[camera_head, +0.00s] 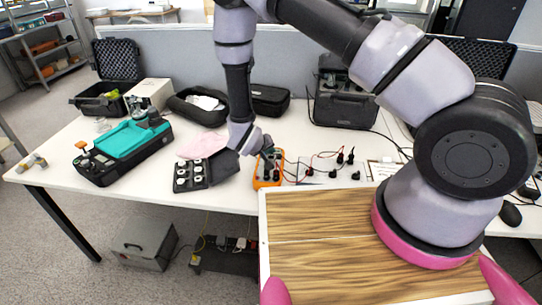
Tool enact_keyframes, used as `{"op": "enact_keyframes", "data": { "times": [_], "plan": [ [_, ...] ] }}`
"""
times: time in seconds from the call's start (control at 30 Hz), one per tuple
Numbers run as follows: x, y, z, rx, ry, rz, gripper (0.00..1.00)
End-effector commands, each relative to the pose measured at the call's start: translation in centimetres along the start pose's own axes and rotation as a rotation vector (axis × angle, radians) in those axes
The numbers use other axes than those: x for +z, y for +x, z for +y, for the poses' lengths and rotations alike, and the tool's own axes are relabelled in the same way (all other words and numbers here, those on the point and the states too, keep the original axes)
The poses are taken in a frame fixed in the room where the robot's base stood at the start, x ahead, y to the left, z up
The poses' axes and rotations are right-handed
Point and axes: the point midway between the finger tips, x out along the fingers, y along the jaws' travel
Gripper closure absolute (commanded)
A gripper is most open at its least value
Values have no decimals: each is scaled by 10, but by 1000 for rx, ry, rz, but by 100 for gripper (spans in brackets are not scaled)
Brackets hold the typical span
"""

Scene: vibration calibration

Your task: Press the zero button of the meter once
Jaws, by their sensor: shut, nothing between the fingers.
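An orange handheld meter (262,181) lies on the white table near its front edge. My gripper (267,160) is over the far part of the meter, its fingers shut with nothing between them. The gripper and wrist cover part of the meter's face. The zero button cannot be made out at this size, and I cannot tell whether the fingertips touch the meter.
A black tray with several white round pieces (189,177) stands left of the meter. Black sensors with red and black cables (340,157) lie to the right. A teal and black instrument (127,146) sits further left. Open black cases stand behind.

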Motion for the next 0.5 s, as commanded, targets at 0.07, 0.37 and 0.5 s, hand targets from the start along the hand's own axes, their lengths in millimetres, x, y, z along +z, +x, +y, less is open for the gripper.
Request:
{"op": "enact_keyframes", "data": {
  "times": [0.07,0.37,0.5],
  "plan": [
    [0,0,0,0,0,0,100],
    [2,3,-2,0,-1,0,100],
    [3,4,-3,0,-1,0,100]
  ]
}}
